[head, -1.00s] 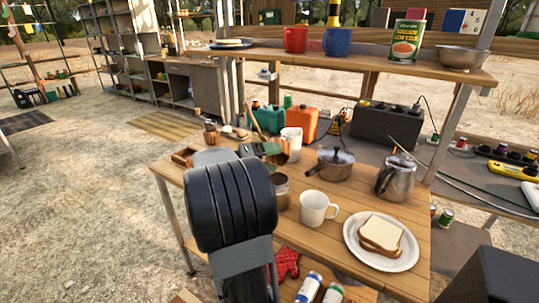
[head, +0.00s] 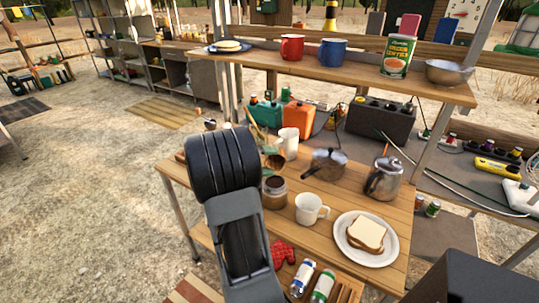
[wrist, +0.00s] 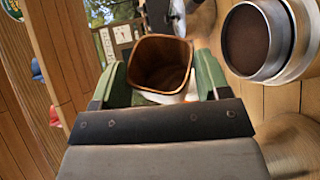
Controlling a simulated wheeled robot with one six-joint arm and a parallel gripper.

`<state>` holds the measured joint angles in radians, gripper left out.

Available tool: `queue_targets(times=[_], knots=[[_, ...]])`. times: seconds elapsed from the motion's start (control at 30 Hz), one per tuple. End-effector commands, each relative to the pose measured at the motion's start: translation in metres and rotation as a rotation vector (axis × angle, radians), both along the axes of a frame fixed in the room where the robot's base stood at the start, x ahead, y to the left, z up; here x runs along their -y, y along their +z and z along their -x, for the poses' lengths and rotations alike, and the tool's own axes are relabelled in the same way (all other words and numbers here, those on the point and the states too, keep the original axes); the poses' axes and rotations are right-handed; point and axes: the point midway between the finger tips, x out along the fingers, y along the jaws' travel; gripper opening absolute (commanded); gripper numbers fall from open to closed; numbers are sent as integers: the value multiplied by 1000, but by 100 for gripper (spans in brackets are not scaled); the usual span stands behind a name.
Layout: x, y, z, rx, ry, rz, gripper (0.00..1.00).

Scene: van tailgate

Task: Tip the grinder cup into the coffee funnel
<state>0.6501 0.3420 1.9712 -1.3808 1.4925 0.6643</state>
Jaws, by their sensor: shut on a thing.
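My gripper (wrist: 160,68) has green fingers, shut on the brown grinder cup (wrist: 162,50). In the wrist view the cup's open mouth faces the camera, with something dark deep inside. In the head view the cup (head: 273,160) shows small beyond my arm, above the table. A round metal-rimmed vessel with a dark brown top (wrist: 258,40), which looks like the coffee funnel on its base, is to the right of the cup in the wrist view. In the head view this vessel (head: 275,187) stands upright just below the cup. I cannot tell the cup's exact tilt.
Close by on the wooden table stand a white mug (head: 311,208), a white pitcher (head: 288,142), a lidded saucepan (head: 326,164) and a metal pot (head: 383,180). A plate (head: 344,249) with bread is at the front right. A shelf (head: 350,75) runs above the back.

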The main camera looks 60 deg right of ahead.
Motion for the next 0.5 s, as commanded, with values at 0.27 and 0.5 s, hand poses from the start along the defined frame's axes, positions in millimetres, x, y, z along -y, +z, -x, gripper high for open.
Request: queue_targets(times=[0.27, 0.5], knots=[[3, 8, -2, -55, -1, -97, 44], [5, 11, -3, -108, -1, -189, 44]])
